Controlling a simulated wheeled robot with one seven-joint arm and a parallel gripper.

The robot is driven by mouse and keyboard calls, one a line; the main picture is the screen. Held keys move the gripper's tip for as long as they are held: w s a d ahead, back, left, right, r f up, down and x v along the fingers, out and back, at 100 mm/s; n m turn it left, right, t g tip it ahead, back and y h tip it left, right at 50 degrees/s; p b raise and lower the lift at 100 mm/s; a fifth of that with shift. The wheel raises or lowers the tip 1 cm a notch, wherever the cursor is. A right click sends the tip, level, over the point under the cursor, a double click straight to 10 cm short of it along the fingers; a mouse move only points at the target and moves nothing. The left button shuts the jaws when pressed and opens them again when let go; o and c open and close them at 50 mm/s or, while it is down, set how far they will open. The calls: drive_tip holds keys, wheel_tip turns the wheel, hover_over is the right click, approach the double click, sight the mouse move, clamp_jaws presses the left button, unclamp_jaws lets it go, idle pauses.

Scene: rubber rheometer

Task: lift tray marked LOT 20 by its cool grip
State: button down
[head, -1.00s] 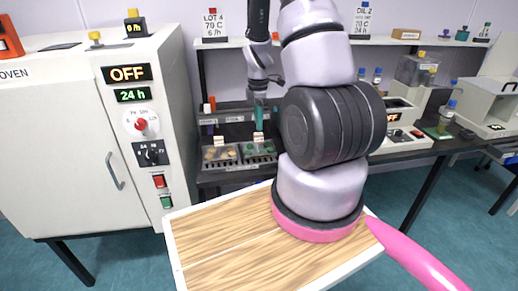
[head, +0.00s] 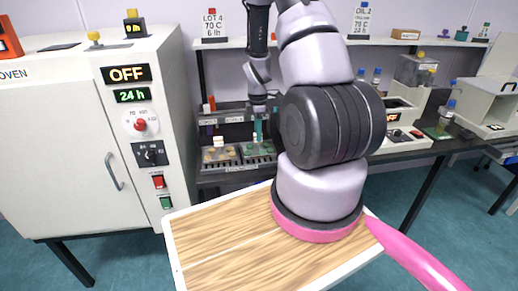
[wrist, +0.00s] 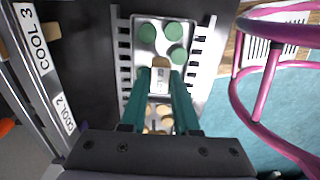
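The teal fingers of my gripper (wrist: 160,73) are apart, one on each side of this grip. Whether they touch it I cannot tell. In the head view my gripper (head: 259,132) points down over the right-hand tray (head: 258,160) on the dark bench, partly hiding its green discs.
Slotted grey rails (wrist: 205,55) flank the tray in the wrist view. Signs reading COOL 3 (wrist: 37,42) and COOL 2 (wrist: 63,114) are at the left. Another tray (head: 221,163) with pale discs is left of my gripper. An oven (head: 75,120) stands left, showing OFF.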

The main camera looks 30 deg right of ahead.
drive_tip(key=shift+r, duration=1.5)
